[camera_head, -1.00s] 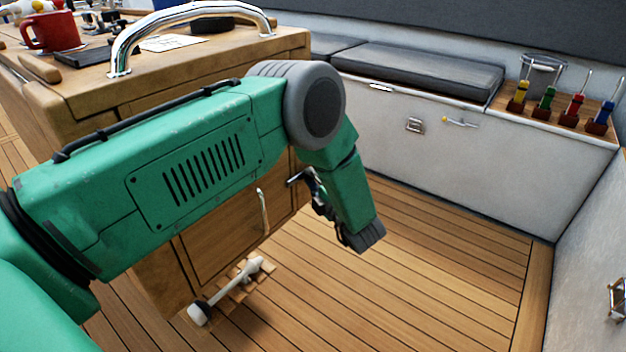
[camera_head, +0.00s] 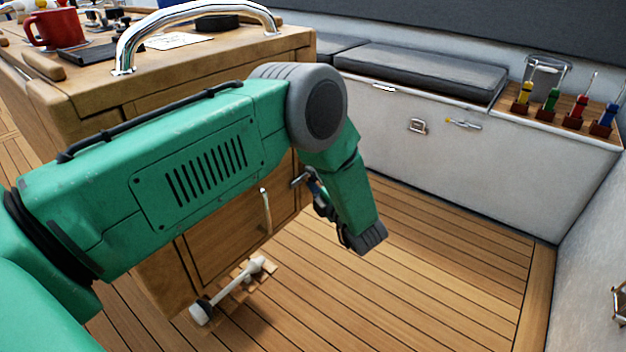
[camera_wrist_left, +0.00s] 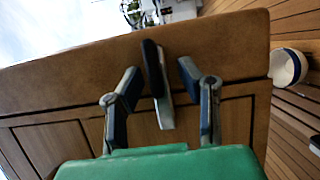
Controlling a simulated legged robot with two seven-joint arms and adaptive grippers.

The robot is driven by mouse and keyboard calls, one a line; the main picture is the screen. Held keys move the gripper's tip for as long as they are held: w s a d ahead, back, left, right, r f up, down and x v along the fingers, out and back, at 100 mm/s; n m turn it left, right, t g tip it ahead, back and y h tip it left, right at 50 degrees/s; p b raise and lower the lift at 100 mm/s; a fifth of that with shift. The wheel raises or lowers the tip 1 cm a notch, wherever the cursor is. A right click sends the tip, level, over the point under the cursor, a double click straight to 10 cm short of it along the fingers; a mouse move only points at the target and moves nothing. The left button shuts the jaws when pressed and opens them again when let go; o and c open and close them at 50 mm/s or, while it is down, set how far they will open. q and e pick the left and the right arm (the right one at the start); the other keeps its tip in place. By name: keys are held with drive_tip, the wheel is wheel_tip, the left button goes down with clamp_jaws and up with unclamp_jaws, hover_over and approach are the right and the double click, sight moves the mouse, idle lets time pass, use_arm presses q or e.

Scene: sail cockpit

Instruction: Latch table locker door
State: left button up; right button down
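The wooden table locker door (camera_head: 215,240) is in the table's side, below my green left arm, which hides part of it. A slim metal bar (camera_head: 266,210) stands upright by the door's right edge. My left gripper (camera_head: 305,183) is at the table's right end, partly hidden by my arm. In the left wrist view my left gripper (camera_wrist_left: 158,80) is open, fingers spread before the wooden panels (camera_wrist_left: 60,145). A lever with a black end and grey metal body (camera_wrist_left: 160,90) shows between the fingers; I cannot tell whether they touch it. My right gripper is not in view.
A white rod-shaped object (camera_head: 230,288) with a dark ring lies low by the door. A chrome rail (camera_head: 190,12) and a red mug (camera_head: 55,28) are on the table. A grey-cushioned bench (camera_head: 420,75) stands behind. The plank floor (camera_head: 420,270) at right is clear.

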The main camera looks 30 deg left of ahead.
use_arm(q)
drive_tip(key=v, duration=1.2)
drive_tip(key=shift+f, duration=0.1)
drive_tip(key=shift+a+f, duration=0.1)
drive_tip(key=s+f+m+h, duration=0.5)
drive_tip(key=f+m+h, duration=0.15)
drive_tip(key=m, duration=0.35)
drive_tip(key=s+f+m+h, duration=0.55)
drive_tip(key=f+m, duration=0.25)
drive_tip(key=m, duration=0.3)
drive_tip(key=s+f+m+g+h, duration=0.25)
drive_tip(key=s+m, duration=0.25)
drive_tip(key=s, duration=0.5)
drive_tip(key=s+m+g+h, duration=0.1)
drive_tip(key=s+m+g, duration=0.4)
drive_tip(key=s, duration=0.8)
wheel_tip(320, 180, up, 15)
drive_tip(key=p, duration=1.4)
drive_tip(key=shift+s+a+f, duration=0.2)
drive_tip(key=shift+s+a, duration=0.15)
drive_tip(key=shift+s, duration=0.05)
